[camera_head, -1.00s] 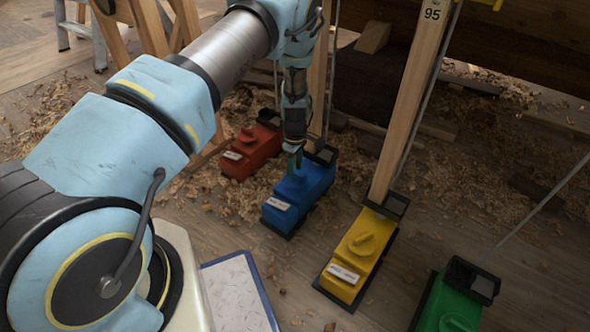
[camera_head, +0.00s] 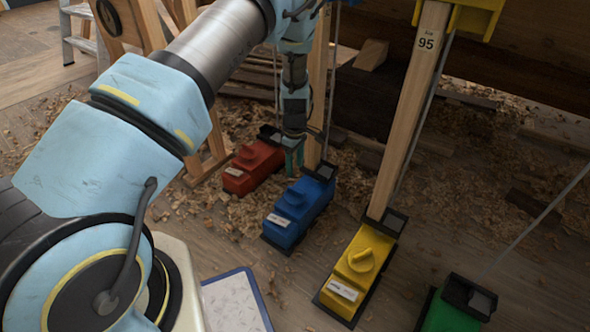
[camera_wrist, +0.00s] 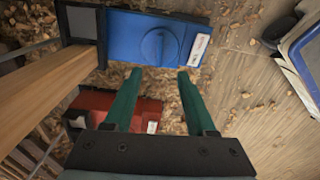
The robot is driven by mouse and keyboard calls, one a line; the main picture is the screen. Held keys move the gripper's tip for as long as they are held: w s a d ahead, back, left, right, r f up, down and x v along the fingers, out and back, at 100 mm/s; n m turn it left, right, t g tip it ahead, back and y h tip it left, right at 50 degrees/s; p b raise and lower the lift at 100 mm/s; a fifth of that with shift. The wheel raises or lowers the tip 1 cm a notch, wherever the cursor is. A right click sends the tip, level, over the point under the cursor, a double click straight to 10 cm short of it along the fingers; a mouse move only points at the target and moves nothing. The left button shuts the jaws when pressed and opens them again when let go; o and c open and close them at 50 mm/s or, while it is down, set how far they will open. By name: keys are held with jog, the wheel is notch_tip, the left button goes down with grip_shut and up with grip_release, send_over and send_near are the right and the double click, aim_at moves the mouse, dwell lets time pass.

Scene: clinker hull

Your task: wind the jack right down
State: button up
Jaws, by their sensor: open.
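Several jacks stand in a row on the floor, each with a turning knob on top: red (camera_head: 254,166), blue (camera_head: 298,208), yellow (camera_head: 357,268) and green (camera_head: 450,315). My gripper (camera_head: 293,165) points down in the head view, above and behind the blue jack and near the red one. In the wrist view its two green fingers (camera_wrist: 159,73) are apart and empty. The blue jack's round knob (camera_wrist: 158,46) lies just beyond the fingertips, not between them. The red jack (camera_wrist: 118,110) is partly hidden behind the left finger. The task does not name a colour.
Wooden props rise from the jacks; one marked 95 (camera_head: 425,45) stands on the yellow jack. Thin metal rods slant beside them. A blue-edged board (camera_head: 235,300) lies on the floor at the front. Wood shavings cover much of the floor. A dark hull overhangs the back right.

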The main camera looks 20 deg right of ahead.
aim_at(295, 190)
jog(key=o, duration=0.6)
jog(key=a+f+m+b, duration=0.1)
jog(key=m, duration=0.1)
jog(key=a+m+h+b, duration=0.1)
jog(key=m+b, duration=0.1)
jog(key=m, duration=0.1)
jog(key=a+f+m+t+b, duration=0.1)
jog(key=m, duration=0.2)
jog(key=shift+s+a+f, duration=0.25)
jog(key=shift+f, duration=0.1)
jog(key=shift+o, duration=0.2)
jog(key=m, duration=0.1)
jog(key=m+b, duration=0.1)
jog(key=h, duration=0.1)
jog(key=shift+s+a+m+t+b, duration=0.2)
jog(key=shift+s+m+t+b, duration=0.1)
jog(key=shift+m, duration=0.1)
jog(key=d+f+m+b, duration=0.1)
jog(key=f+m+b, duration=0.1)
jog(key=f, duration=0.1)
jog(key=d+f+m+h+b, duration=0.1)
jog(key=f+m+b, duration=0.1)
jog(key=d+f+m+t+b, duration=0.1)
jog(key=f+m+b, duration=0.1)
jog(key=f+m, duration=0.1)
jog(key=shift+w+d+f+h+b, duration=0.3)
jog(key=shift+w+h, duration=0.05)
jog(key=shift+h, duration=0.05)
jog(key=c, duration=1.2)
